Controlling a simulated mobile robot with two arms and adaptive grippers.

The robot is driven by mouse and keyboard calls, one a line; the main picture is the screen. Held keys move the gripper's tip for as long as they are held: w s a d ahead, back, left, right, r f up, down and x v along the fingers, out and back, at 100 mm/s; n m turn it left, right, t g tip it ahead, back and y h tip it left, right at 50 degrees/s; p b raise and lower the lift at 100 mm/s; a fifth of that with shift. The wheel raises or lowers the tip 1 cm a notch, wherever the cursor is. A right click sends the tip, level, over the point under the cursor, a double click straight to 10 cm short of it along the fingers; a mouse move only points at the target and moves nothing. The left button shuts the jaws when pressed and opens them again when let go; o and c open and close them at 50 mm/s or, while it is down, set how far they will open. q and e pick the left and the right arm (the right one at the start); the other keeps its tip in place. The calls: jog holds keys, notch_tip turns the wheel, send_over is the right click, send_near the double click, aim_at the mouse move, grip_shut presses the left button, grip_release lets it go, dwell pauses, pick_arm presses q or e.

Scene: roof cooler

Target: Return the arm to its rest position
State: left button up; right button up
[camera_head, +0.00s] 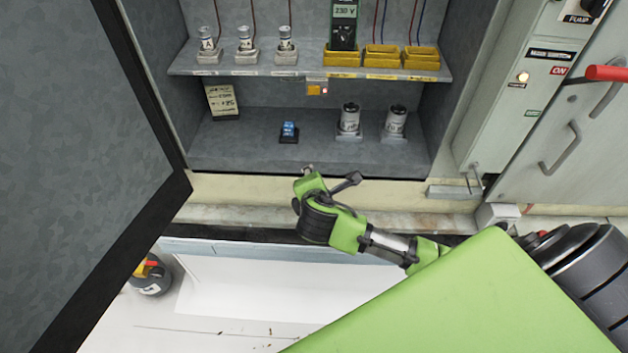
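My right arm (345,235), green and black, reaches in from the lower right. It ends just in front of the lower front edge of the open grey cabinet (210,140). My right gripper (349,181) appears as a small dark shape at the arm's end, below the lower shelf. Its fingers are too small and foreshortened to tell open from shut, and I see nothing clearly held in it. My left arm and gripper are not in view.
An open door (75,130) blocks the left; a red handle (606,73) projects right.

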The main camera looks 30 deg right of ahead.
jog(key=shift+f, duration=0.1)
dwell(0.4)
jog(key=s+a+f+m+g+y, duration=0.25)
jog(key=s+m, duration=0.55)
jog(key=s, duration=0.6)
jog(key=s+a+f+m+g+y, duration=0.1)
jog(key=s+a+m+g+y, duration=0.25)
jog(key=s+m, duration=0.75)
jog(key=s+f+n+g+b, duration=0.1)
jog(key=s+f+n, duration=0.1)
jog(key=f, duration=1.2)
jog(key=s+f+n+g+b, duration=0.1)
jog(key=s+f+n, duration=0.15)
jog(key=f, duration=1.25)
jog(key=s+d+f+h, duration=0.1)
jog(key=s+d+f, duration=0.1)
jog(key=s+f, duration=1.4)
jog(key=shift+s+m+g+b, duration=0.3)
jog(key=shift+m+g, duration=0.05)
jog(key=shift+g, duration=0.05)
